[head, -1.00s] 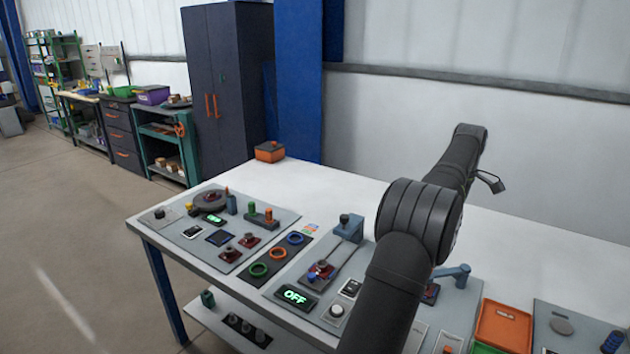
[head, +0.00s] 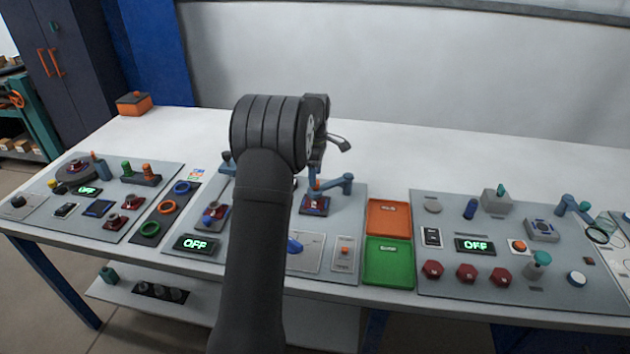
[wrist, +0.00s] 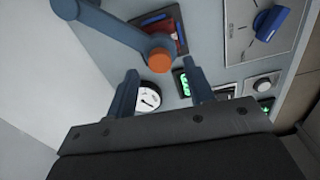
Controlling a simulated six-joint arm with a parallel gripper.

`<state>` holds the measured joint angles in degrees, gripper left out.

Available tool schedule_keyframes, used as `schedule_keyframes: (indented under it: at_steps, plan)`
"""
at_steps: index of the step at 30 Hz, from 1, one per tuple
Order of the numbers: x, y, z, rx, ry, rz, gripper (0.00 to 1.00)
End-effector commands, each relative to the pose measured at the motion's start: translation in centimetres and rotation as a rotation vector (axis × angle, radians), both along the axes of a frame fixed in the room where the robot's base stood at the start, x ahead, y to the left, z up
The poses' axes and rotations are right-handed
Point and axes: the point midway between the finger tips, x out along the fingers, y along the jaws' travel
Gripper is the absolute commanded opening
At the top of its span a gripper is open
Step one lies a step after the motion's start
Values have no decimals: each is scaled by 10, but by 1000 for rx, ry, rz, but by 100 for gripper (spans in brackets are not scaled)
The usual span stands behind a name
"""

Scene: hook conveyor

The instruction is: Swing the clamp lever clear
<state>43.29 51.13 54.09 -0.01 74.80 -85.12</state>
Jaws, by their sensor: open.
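The clamp lever is a blue arm (wrist: 115,28) with an orange knob (wrist: 160,60) at its end. In the wrist view it runs from a round pivot at the upper left to the knob, over a dark and red block (wrist: 155,22). In the head view the lever (head: 335,184) sits on the middle panel, above the red block (head: 315,207). My gripper (wrist: 160,72) is open, with its two fingertips on either side of the knob in the picture. Contact and height cannot be told. In the head view my own arm partly covers the gripper and panel.
Beside the lever are a round gauge (wrist: 147,99), a lit green display (wrist: 183,83) and a blue rotary knob (wrist: 271,22). An orange tray (head: 388,217) and a green tray (head: 388,262) lie to the right.

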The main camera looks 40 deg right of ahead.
Motion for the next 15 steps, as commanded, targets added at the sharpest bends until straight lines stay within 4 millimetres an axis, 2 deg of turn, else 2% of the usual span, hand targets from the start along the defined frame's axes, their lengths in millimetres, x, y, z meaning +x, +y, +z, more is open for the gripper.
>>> schedule_keyframes:
  at_steps: [3, 6, 15]
  plan:
    - [0, 0, -18, 1, 1, 0, 48]
    - [0, 0, -27, 1, 1, 0, 48]
    - [0, 0, -32, -1, -1, 0, 48]
